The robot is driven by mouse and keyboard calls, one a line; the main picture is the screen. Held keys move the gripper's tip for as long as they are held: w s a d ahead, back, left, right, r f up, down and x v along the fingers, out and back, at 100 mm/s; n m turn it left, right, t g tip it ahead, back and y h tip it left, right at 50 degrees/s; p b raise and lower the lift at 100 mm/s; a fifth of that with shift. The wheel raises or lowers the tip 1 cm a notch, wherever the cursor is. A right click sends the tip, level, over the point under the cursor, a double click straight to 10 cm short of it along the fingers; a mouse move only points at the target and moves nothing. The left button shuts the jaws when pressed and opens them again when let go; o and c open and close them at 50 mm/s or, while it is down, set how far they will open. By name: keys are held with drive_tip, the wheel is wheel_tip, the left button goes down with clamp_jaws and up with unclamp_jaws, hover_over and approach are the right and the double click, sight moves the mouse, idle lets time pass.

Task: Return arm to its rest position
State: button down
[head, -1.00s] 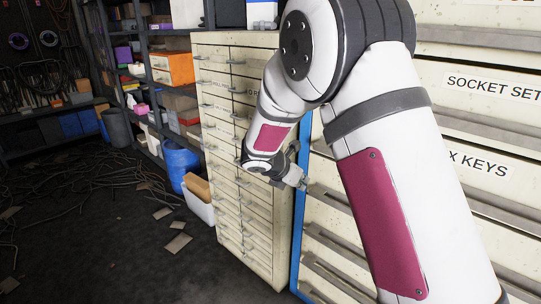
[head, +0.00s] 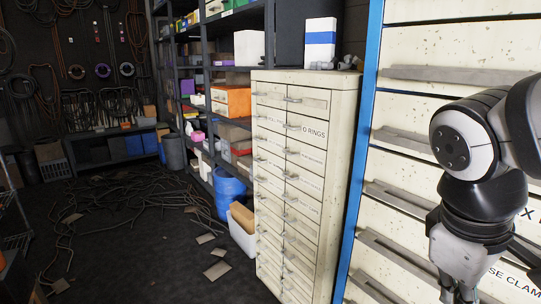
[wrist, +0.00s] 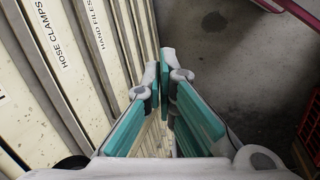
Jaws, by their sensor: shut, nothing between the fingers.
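My gripper (head: 460,288) hangs from my bent arm at the lower right of the head view, fingers pointing down. It is in front of the cream drawer cabinet with the blue side edge (head: 360,150), and its tips run close to the bottom of the picture. In the wrist view the two teal-padded fingers (wrist: 166,72) meet at their tips with nothing between them. The labelled drawer fronts (wrist: 72,62) stand to the left of the fingers, apart from them as far as I can see.
A narrower cream drawer cabinet (head: 308,180) stands left of the blue edge. Shelves with an orange box (head: 232,101), a blue barrel (head: 229,190) and a white bin (head: 243,228) are beyond. Cables (head: 140,205) and cardboard scraps litter the dark floor. A reddish crate (wrist: 309,140) shows at right in the wrist view.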

drive_tip(key=s+a+f+m+y, duration=0.25)
drive_tip(key=s+a+m, duration=0.3)
drive_tip(key=s, duration=0.55)
wheel_tip(320, 180, up, 18)
drive_tip(key=t+p, duration=0.3)
drive_tip(key=p, duration=1.2)
drive_tip(key=shift+y+p, duration=0.35)
drive_tip(key=shift+n, duration=0.25)
